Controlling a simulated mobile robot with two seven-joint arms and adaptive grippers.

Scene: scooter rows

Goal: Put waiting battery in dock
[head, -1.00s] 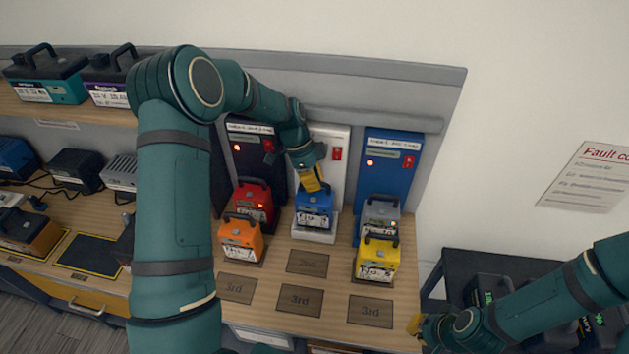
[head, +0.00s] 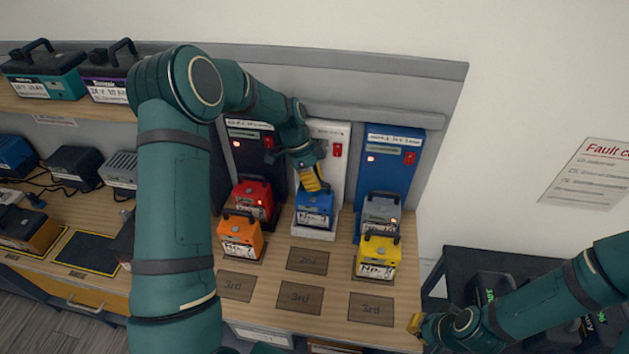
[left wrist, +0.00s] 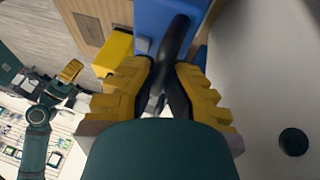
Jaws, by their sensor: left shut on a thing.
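A blue battery (head: 314,209) sits in the white dock (head: 317,230) in the middle of the row on the bench. My left gripper (head: 313,184) is at its top and shut on its dark handle; the left wrist view shows the handle (left wrist: 173,50) between the yellow fingers (left wrist: 163,95). A red battery (head: 252,199) with an orange battery (head: 240,235) in front stands at the left dock. A grey battery (head: 380,213) with a yellow battery (head: 378,256) in front stands at the right dock. My right gripper (head: 420,330) is at the lower right; its fingers are unclear.
A shelf with battery cases (head: 45,76) is at the left. A black rack (head: 500,262) with dark batteries stands at the right.

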